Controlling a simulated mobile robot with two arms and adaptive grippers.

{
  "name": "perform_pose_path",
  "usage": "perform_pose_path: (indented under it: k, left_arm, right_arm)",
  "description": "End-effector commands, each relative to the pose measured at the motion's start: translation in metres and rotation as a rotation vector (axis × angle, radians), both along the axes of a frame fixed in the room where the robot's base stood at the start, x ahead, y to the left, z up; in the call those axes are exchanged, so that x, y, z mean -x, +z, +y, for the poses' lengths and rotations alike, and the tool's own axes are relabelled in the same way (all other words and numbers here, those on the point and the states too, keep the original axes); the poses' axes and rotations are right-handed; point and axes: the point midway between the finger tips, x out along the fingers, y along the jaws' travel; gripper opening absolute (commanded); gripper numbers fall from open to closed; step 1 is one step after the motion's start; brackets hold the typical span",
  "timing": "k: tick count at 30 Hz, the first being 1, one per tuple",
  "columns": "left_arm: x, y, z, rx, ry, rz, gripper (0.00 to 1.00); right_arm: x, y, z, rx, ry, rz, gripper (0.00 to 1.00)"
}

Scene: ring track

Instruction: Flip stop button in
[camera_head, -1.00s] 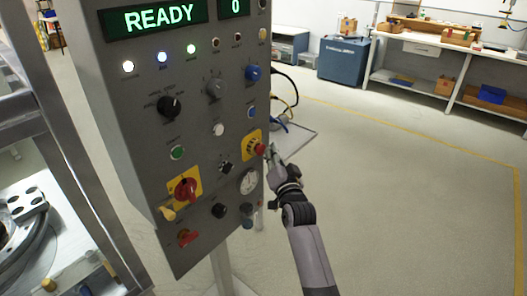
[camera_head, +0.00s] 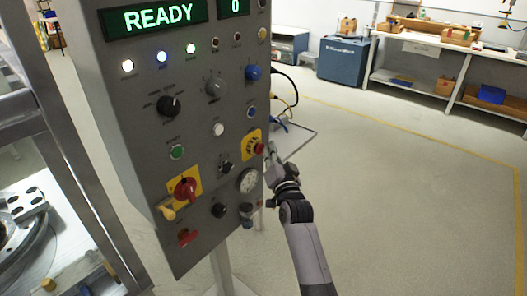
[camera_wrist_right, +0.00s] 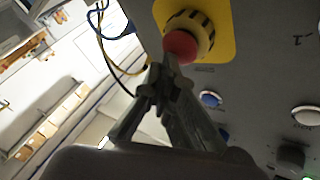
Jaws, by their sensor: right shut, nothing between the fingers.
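The stop button is a red mushroom head (camera_head: 260,148) on a yellow plate (camera_head: 246,143) at the right edge of the grey control panel (camera_head: 203,120). My right gripper (camera_head: 269,154) is shut and empty, right in front of the button. In the wrist view its closed fingertips (camera_wrist_right: 168,62) overlap the button's lower edge; I cannot tell whether they touch. My left gripper is not in view.
The panel display (camera_head: 152,18) reads READY. A red rotary switch (camera_head: 186,189) on a yellow plate, a gauge (camera_head: 248,181) and several knobs surround the button. A metal frame (camera_head: 60,130) stands at left. The floor at right is clear.

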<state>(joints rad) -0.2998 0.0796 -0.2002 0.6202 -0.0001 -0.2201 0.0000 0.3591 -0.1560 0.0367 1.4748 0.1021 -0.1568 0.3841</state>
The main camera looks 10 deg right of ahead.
Motion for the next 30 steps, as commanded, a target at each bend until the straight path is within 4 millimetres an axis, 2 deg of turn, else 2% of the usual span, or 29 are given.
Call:
perform_pose_path:
  k: [17,30]
  left_arm:
    - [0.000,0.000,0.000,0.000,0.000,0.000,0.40]
    - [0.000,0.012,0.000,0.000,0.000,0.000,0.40]
  right_arm:
    - [-0.002,0.000,0.002,0.000,0.001,0.000,0.00]
    - [0.013,0.000,-0.009,0.000,0.000,0.000,0.00]
